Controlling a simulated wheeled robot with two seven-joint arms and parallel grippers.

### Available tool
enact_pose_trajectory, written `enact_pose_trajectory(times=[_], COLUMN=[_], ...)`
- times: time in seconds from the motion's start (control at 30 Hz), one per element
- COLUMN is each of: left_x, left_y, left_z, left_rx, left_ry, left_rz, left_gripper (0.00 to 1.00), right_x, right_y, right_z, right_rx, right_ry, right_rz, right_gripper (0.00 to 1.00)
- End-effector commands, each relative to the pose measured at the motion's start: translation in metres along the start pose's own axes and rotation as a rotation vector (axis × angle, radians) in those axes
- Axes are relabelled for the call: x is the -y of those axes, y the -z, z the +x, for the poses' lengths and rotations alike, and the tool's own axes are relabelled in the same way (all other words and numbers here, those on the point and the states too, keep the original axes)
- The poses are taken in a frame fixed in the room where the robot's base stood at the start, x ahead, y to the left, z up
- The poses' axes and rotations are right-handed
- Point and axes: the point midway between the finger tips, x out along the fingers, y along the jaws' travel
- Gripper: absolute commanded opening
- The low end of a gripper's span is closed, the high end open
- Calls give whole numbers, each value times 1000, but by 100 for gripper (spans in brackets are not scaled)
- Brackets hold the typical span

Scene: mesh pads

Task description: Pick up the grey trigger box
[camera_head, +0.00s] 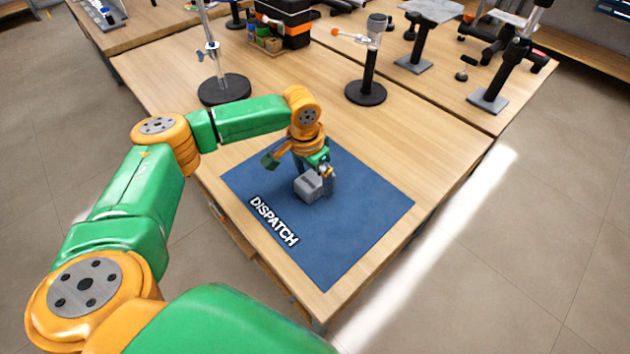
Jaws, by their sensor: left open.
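The grey trigger box (308,186) is a small grey block with a darker patch on top. It rests on the blue mat (358,216) marked DISPATCH, in the mat's upper middle part. My left gripper (321,173) points down right at the box, open, with a finger beside the box's right side. The gripper body partly covers the far side of the box, and I cannot tell whether the fingers touch it. My right gripper does not show.
Stands with round black bases are behind, one at the back left (224,90) and one at the back right (366,92). A black and orange case (284,24) sits further back. The mat's right and front parts are clear, close to the table's edge.

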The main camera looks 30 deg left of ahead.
Motion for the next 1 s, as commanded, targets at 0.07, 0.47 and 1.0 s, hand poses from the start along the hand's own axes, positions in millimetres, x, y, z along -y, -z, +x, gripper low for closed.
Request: enact_pose_trajectory(times=[0.07,0.47,1.0], left_x=[0,0,0], left_y=[0,0,-1], left_z=[9,11,16], left_rx=[2,0,-1], left_ry=[0,0,0], left_rz=[1,1,1], left_gripper=[100,100,100], right_x=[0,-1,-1], right_y=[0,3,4], right_z=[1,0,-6], right_rx=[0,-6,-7], right_ry=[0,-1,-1], right_rz=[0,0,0], right_gripper=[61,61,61])
